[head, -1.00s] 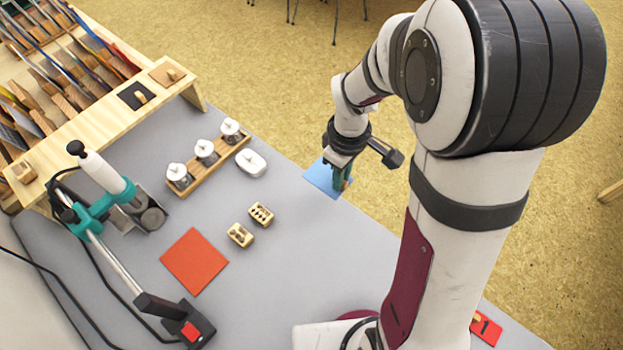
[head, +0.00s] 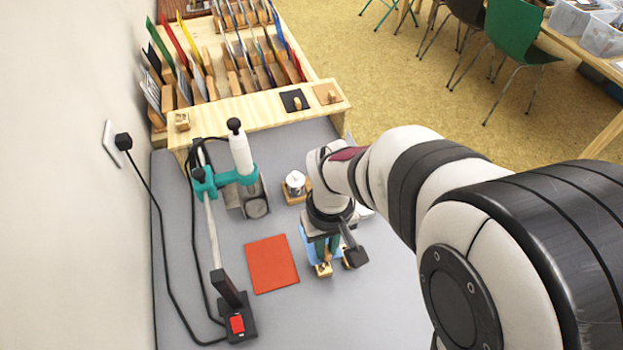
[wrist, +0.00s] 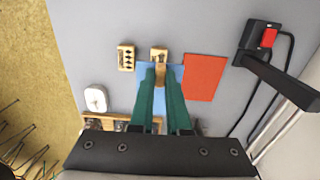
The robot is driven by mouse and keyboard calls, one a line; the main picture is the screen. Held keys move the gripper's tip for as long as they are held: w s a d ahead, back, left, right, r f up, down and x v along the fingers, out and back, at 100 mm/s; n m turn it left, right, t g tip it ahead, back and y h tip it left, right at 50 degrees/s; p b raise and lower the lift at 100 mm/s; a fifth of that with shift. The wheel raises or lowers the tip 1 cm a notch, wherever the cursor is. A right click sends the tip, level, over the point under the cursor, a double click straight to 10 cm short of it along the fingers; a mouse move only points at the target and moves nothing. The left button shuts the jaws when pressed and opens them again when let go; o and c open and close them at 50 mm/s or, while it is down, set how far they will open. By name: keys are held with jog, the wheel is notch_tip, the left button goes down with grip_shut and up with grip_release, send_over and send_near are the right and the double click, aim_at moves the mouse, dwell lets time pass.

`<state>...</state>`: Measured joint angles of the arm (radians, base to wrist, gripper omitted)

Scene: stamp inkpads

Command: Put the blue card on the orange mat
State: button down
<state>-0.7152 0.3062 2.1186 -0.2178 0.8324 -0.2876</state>
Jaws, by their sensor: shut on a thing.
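The blue card (head: 309,247) is in my gripper (head: 327,250), hanging under its teal fingers. The fingers and wrist hide much of it in the head view. In the wrist view the card (wrist: 144,82) shows around my shut fingers (wrist: 161,72), just left of the orange mat (wrist: 205,77). The mat (head: 271,264) lies flat and bare on the grey table, left of my gripper in the head view. The card looks held above the table, but its exact height is unclear.
Two small wooden blocks (wrist: 126,57) (wrist: 158,54) sit close to the card. A row of white-topped stamps (head: 296,184) stands behind, partly hidden by my arm. A teal-clamped stand with a black, red-buttoned base (head: 237,324) is left of the mat.

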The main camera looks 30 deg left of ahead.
send_over(274, 276)
notch_tip(274, 276, down, 6)
jog(key=shift+w+d+f, duration=0.1)
jog(key=shift+f, duration=0.1)
notch_tip(274, 276, down, 4)
jog(key=shift+f, duration=0.1)
jog(key=shift+f, duration=0.15)
jog(key=c, duration=0.9)
grip_release()
